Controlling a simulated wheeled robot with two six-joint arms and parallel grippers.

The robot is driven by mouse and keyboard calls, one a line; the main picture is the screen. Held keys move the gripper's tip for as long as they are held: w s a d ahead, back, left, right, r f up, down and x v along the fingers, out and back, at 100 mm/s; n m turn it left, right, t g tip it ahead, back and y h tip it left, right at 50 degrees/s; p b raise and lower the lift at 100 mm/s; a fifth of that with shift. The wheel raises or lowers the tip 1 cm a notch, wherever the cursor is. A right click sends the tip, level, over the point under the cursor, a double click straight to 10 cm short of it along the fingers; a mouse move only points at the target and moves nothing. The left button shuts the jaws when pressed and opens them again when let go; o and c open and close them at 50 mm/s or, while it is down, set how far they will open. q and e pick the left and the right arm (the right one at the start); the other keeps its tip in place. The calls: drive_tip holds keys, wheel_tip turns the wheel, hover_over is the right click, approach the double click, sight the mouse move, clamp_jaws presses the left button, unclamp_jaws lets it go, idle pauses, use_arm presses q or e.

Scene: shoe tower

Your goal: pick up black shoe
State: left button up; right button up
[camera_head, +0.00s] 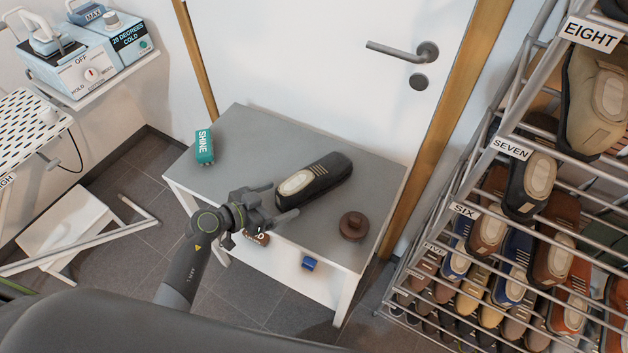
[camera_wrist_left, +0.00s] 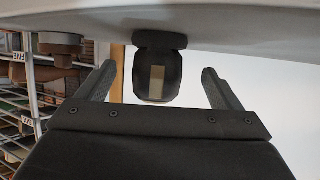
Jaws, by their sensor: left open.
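A black shoe (camera_head: 314,180) with a beige insole lies on the grey table (camera_head: 262,125), its open end toward the lower left. My left gripper (camera_head: 279,201) is open at the table's front edge, close to that near end of the shoe. In the left wrist view, the shoe (camera_wrist_left: 158,72) shows end-on beyond and between the two open fingers (camera_wrist_left: 155,88), with nothing held. Whether the fingers overlap the shoe's heel is hard to tell. My right gripper is not in view.
A green SHINE box (camera_head: 204,147) stands at the table's left. A round brown object (camera_head: 353,226) sits right of the shoe. A shoe rack (camera_head: 490,150) with several shoes stands at right; a door (camera_head: 330,60) is behind. The table's back is clear.

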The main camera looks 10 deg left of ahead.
sight(293, 195)
use_arm(q)
drive_tip(key=x, duration=0.5)
drive_tip(key=shift+d+b, duration=0.2)
drive_tip(key=shift+b, duration=0.2)
drive_tip(key=c, duration=1.3)
